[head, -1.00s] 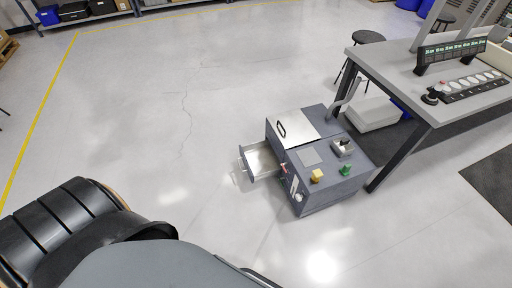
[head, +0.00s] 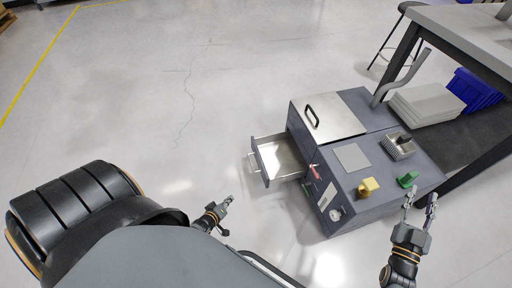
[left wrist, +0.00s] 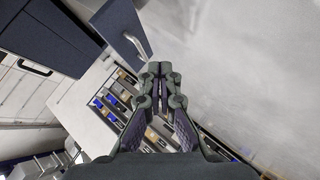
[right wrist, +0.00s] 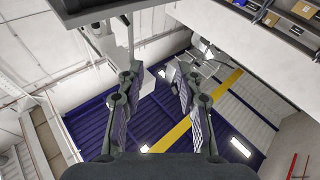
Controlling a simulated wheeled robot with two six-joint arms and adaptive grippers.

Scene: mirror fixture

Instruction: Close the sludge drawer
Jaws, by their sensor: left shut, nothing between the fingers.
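The sludge drawer (head: 264,174) is a grey metal tray sticking out of the left side of the dark grey machine (head: 345,190). It stands open and looks empty, with a bar handle on its front. My left gripper (head: 228,202) is shut and empty, apart from the drawer, below and left of it in the head view. In the left wrist view, a dark panel with a handle, apparently the drawer front (left wrist: 120,24), lies beyond the shut fingers (left wrist: 158,75). My right gripper (head: 420,199) is open and empty near the machine's lower right corner; its spread fingers show in the right wrist view (right wrist: 158,80).
The machine top carries a lid with a black handle (head: 312,117), a yellow knob (head: 368,187) and a green knob (head: 407,180). A workbench (head: 465,32) stands behind at right, with grey trays (head: 425,104) and a blue bin (head: 477,88) beneath. The floor left of the drawer is clear.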

